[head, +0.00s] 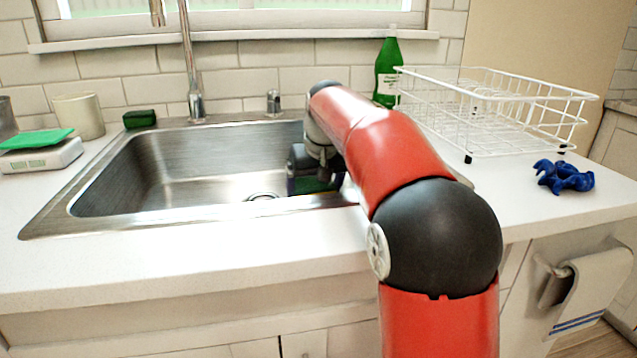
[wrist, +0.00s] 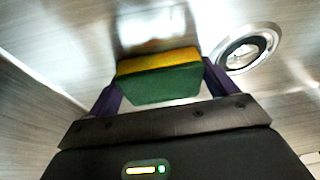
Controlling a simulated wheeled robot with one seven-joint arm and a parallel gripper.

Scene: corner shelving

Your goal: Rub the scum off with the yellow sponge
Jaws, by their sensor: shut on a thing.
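The yellow sponge with a dark green side (wrist: 160,84) is between the two purple fingers of my gripper (wrist: 162,78) in the wrist view. The gripper is shut on it. The green side faces the wrist camera and the yellow strip is on the far edge. In the head view my gripper (head: 318,184) is down inside the right part of the steel sink (head: 165,165), partly hidden by my arm. A pale, bright patch lies just beyond the sponge in the wrist view; I cannot tell whether it is scum or glare. Whether the sponge touches the sink is unclear.
The drain (wrist: 246,48) is right of the sponge. The faucet (head: 192,90) stands behind the sink. A green bottle (head: 388,70) and white dish rack (head: 490,115) are at the right. A green block (head: 140,119) sits behind the sink's left corner.

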